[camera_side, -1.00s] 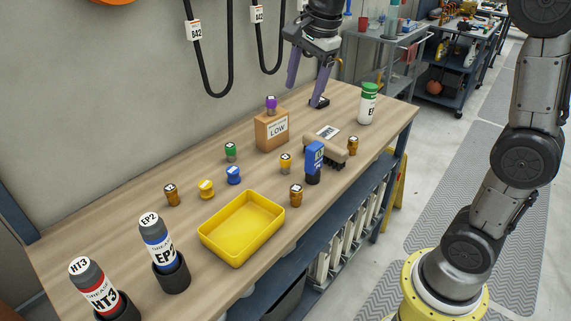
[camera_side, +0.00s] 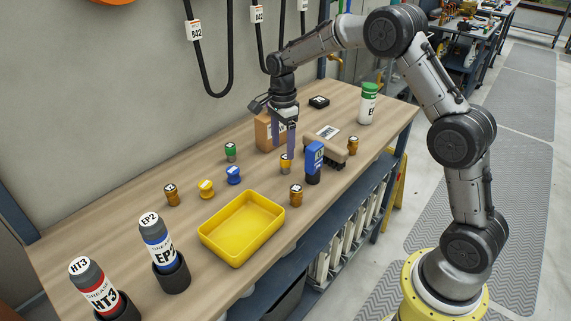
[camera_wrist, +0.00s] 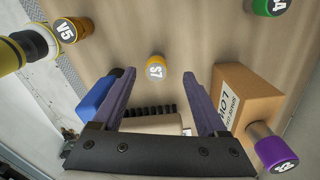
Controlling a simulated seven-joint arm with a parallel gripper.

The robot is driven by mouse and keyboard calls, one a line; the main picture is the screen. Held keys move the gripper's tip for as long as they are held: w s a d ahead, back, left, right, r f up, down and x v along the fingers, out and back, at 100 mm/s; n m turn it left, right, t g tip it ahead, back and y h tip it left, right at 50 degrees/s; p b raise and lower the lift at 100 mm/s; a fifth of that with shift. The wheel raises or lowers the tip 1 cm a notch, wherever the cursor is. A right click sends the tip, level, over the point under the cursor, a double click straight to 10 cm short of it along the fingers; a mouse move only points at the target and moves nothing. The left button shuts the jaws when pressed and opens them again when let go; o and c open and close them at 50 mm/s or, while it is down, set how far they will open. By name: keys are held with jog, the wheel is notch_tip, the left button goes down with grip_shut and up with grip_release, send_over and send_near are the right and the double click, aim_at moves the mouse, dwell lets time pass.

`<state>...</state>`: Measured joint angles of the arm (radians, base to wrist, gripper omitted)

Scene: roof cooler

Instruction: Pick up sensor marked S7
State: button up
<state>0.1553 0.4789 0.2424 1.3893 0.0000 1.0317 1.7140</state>
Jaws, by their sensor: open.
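The sensor marked S7 (camera_wrist: 156,68) is a small yellow cylinder with a white label on top, upright on the bench. In the side view it (camera_side: 285,168) stands partly behind a finger of my gripper (camera_side: 284,148). My gripper is open and points down. In the wrist view the gripper's (camera_wrist: 160,80) purple fingers are spread wide, with nothing between them. S7 lies just past the fingertips, near the midline, and appears untouched.
A blue item (camera_side: 314,158) and brown block (camera_side: 330,147) are on the other side. A yellow tray (camera_side: 207,236) sits in front.

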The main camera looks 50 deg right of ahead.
aim_at(285, 157)
jog(key=shift+s+f, duration=0.15)
jog(key=shift+f, duration=1.5)
jog(key=shift+s+f, duration=0.1)
jog(key=shift+f, duration=1.5)
grip_shut()
